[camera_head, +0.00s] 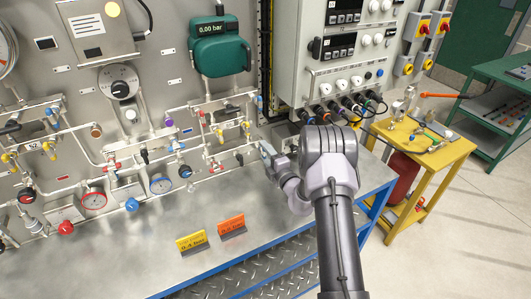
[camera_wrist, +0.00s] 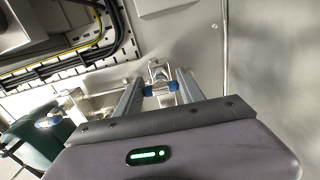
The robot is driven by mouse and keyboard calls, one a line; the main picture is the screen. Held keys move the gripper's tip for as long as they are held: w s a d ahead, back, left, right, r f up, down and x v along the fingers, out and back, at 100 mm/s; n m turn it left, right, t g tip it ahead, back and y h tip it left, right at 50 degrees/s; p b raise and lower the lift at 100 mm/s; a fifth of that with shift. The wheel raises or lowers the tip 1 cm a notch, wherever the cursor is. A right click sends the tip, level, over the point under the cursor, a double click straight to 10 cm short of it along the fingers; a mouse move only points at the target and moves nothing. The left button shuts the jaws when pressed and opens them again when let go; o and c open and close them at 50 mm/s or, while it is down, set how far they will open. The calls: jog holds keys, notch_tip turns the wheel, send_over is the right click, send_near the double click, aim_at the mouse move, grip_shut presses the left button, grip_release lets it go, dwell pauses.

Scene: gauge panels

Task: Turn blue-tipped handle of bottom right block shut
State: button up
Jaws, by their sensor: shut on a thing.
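My gripper (camera_head: 266,150) reaches the lower right of the gauge panel in the head view, left of my grey wrist. In the wrist view my gripper (camera_wrist: 159,88) has its two grey fingers on either side of a small silver fitting. Blue shows between the fingers, at the blue-tipped handle (camera_wrist: 171,86), and the jaws are shut on it. The silver block (camera_wrist: 158,70) behind it is partly hidden by the fingers. In the head view my gripper and wrist hide the handle, so its angle cannot be told there.
Other valves and pipes crowd the panel to the left, below a teal gauge (camera_head: 219,52). A yellow sign (camera_head: 191,241) and an orange sign (camera_head: 231,225) stand on the metal bench (camera_head: 280,215). A yellow cart (camera_head: 432,152) is at right. Cables (camera_wrist: 95,55) run at the wrist view's upper left.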

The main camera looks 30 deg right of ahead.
jog(key=o, duration=1.4)
jog(key=shift+c, duration=0.2)
jog(key=s, duration=1.7)
jog(key=shift+s+d, duration=0.25)
jog(key=shift+d, duration=0.05)
